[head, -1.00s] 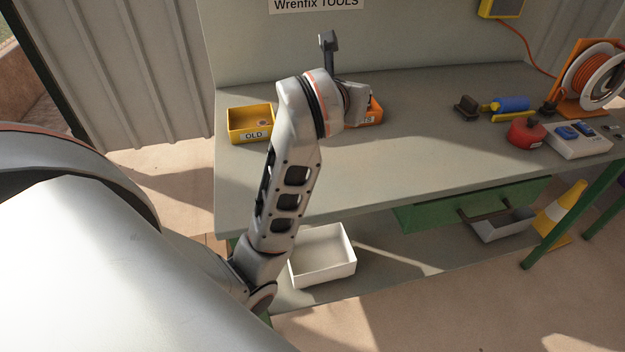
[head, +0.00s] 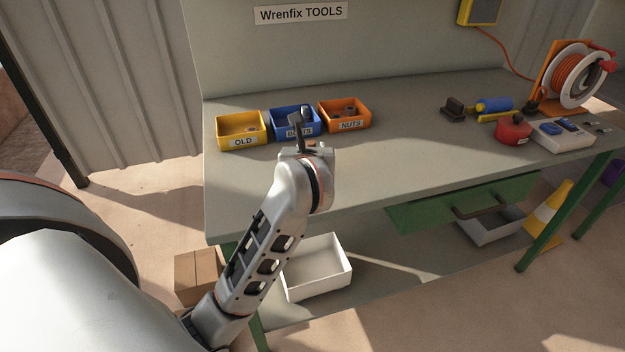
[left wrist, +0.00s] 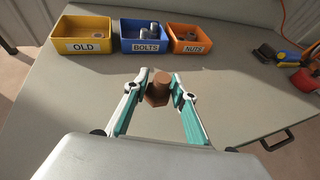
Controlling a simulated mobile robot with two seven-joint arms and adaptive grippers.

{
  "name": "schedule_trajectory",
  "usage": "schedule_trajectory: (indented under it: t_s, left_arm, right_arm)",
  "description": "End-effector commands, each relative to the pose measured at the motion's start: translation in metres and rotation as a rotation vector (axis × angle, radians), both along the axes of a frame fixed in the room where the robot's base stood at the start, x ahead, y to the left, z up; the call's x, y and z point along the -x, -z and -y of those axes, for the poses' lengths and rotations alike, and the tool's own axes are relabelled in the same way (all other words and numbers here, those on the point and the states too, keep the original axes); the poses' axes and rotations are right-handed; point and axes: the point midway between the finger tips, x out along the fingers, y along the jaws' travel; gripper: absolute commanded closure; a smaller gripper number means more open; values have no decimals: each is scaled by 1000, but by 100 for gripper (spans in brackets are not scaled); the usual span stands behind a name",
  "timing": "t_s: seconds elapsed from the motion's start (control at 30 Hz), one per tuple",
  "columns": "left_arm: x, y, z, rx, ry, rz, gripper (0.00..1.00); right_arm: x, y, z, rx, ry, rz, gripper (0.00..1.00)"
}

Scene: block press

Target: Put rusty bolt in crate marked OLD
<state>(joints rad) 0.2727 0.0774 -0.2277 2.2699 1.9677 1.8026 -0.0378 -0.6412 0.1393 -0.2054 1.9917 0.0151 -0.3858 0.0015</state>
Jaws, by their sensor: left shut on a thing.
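The rusty bolt (left wrist: 158,90) is brown with a hex head. In the left wrist view it sits between the fingertips of my left gripper (left wrist: 159,80), which is shut on it. In the head view my left gripper (head: 302,142) is over the bench, in front of the blue crate, and the bolt is hard to make out. The yellow crate marked OLD (head: 224,145) stands at the bench's left end, left of the gripper. It also shows at the upper left of the left wrist view (left wrist: 60,46), beyond the bolt. My right gripper is not in view.
A blue BOLTS crate (head: 277,130) and an orange NUTS crate (head: 362,121) stand right of the yellow one, with parts inside. The bench top (head: 400,150) is clear in the middle. A red container (head: 512,130) and a cable reel (head: 575,78) stand at the right.

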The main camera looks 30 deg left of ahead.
Motion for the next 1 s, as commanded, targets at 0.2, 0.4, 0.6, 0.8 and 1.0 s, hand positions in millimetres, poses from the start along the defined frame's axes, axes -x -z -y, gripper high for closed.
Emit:
schedule_trajectory:
  t_s: [0.2,0.4,0.6,0.8,1.0]
  left_arm:
    - [0,20,0,-2,0,1,98]
    - [0,51,0,-3,1,-5,98]
    - [0,75,0,-3,1,-1,98]
    - [0,76,0,0,1,3,98]
    - [0,79,0,0,1,2,98]
  right_arm:
    - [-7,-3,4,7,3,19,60]
    - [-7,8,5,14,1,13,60]
    - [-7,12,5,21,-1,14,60]
    - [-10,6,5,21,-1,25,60]
    - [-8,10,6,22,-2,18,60]
